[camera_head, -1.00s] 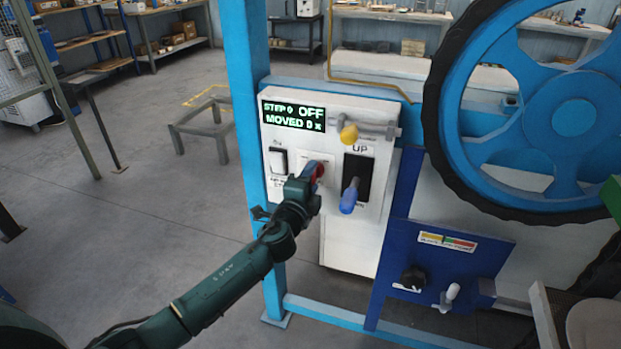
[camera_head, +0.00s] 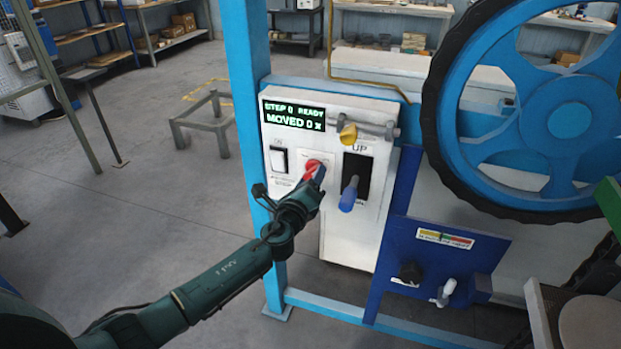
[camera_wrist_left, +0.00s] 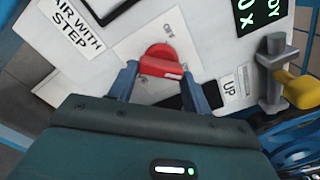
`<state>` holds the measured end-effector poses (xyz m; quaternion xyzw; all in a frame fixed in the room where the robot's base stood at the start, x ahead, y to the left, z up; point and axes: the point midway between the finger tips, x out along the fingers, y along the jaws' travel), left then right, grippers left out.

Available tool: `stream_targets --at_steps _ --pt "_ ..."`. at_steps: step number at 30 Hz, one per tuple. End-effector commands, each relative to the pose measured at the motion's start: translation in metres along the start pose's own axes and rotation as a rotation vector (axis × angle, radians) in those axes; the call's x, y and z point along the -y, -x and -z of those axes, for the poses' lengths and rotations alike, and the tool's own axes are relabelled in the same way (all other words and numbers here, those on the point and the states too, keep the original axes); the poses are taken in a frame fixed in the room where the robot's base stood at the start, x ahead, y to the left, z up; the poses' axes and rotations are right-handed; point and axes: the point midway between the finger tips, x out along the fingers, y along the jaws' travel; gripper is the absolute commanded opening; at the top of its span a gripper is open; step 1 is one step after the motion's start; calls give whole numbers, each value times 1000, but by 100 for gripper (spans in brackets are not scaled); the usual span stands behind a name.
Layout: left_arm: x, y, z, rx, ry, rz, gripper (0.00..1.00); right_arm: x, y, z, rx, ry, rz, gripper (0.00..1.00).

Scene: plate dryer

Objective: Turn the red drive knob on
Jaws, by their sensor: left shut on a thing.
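The red drive knob (camera_head: 312,167) is on the white control panel (camera_head: 360,237). The wrist view shows the round knob (camera_wrist_left: 158,60) with its bar turned roughly level across the picture. My left gripper (camera_head: 316,177) is at the knob. In the wrist view its two fingers (camera_wrist_left: 160,76) stand on either side of the red bar, shut on it. The panel display (camera_head: 295,117) reads STEP 0 READY and MOVED 0 x. My right gripper is not in view.
A large blue wheel (camera_head: 572,120) stands further right.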

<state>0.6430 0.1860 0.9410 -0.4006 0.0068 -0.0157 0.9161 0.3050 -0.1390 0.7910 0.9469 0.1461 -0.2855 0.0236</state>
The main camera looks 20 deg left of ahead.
Motion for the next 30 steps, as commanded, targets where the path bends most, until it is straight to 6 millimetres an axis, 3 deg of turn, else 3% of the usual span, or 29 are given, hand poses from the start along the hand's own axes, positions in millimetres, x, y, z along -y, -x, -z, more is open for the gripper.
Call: stream_targets --at_steps 20,21,28,30 --pt "0 0 1 -1 -58 1 26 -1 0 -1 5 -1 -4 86" --pt "0 0 1 -1 -58 1 52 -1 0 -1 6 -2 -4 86" --pt "0 0 0 -1 -56 0 71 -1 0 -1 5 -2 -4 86" --pt "0 0 0 -1 -55 0 71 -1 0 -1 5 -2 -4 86"
